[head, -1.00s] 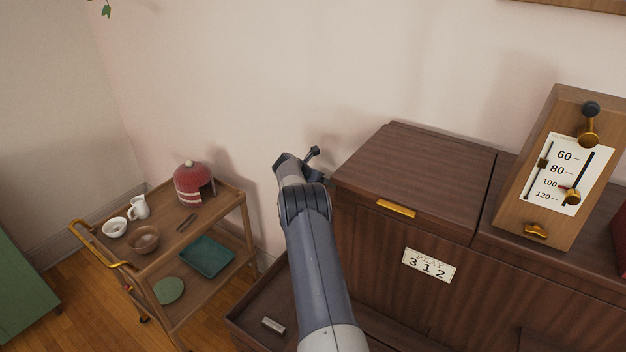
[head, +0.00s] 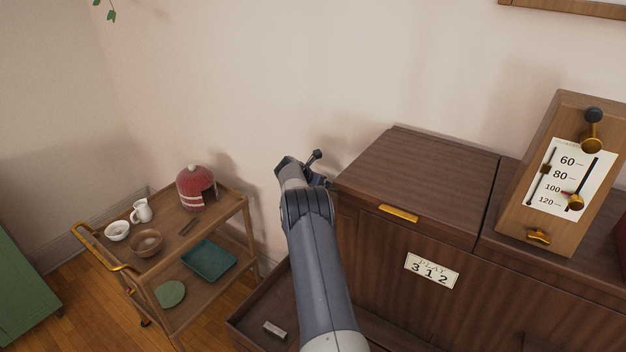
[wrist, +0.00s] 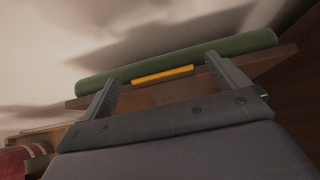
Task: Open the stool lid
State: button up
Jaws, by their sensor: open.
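In the wrist view, a long green padded edge (wrist: 240,43) runs across above a brown wooden board (wrist: 140,93), with a yellow brass strip (wrist: 163,75) along it. This looks like the edge of the stool lid, but I cannot confirm it; no stool is clearly seen in the head view. My gripper (wrist: 166,88) is open, one finger on each side of the strip, with nothing held. I cannot tell whether the fingers touch the edge. In the head view my gripper (head: 318,170) is small, beside the left end of the dark wooden cabinet.
A wooden cart (head: 165,250) with a red dome (head: 196,188) stands left. A pulled-out drawer (head: 250,325) sits below my arm.

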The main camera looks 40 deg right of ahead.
jog(key=b+v, duration=0.3)
jog(key=v, duration=0.7)
jog(key=shift+a+r, duration=0.2)
jog(key=shift+a, duration=0.05)
jog(key=shift+s+d+f, duration=0.1)
jog(key=p+x, duration=0.3)
jog(key=x, duration=0.7)
jog(key=shift+d+f, duration=0.2)
jog(key=shift+f, duration=0.05)
dwell(0.5)
